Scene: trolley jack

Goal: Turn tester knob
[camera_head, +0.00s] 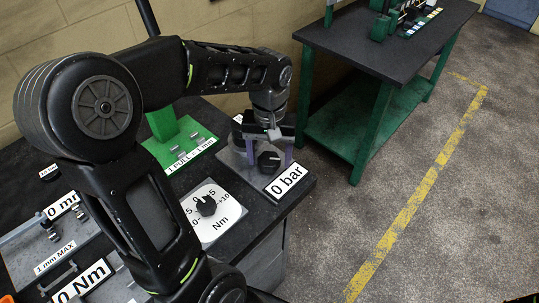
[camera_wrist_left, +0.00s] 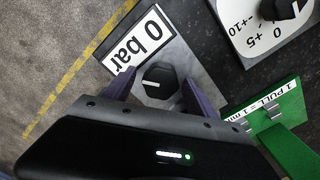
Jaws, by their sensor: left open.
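A black knob (camera_head: 268,161) sits on a grey plate beside the "0 bar" label (camera_head: 286,178) at the bench's right end. In the left wrist view the knob (camera_wrist_left: 158,80) is a dark faceted knob with a white pointer line, next to the "0 bar" label (camera_wrist_left: 139,42). My left gripper (camera_head: 270,153) is open, with its purple fingers on either side of this knob. In the left wrist view the fingers of the gripper (camera_wrist_left: 158,77) look apart from the knob. A second black knob (camera_head: 206,205) stands on a white Nm dial (camera_head: 222,226). My right gripper is out of view.
A green stand (camera_head: 190,150) marked "1 PULL = 1 mm" stands behind the Nm dial. A "0 Nm" label (camera_head: 82,280) and a grey "1 mm MAX" fixture (camera_head: 35,262) lie at left. A green-legged table (camera_head: 400,40) stands apart at the back. The floor (camera_head: 350,215) between is clear.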

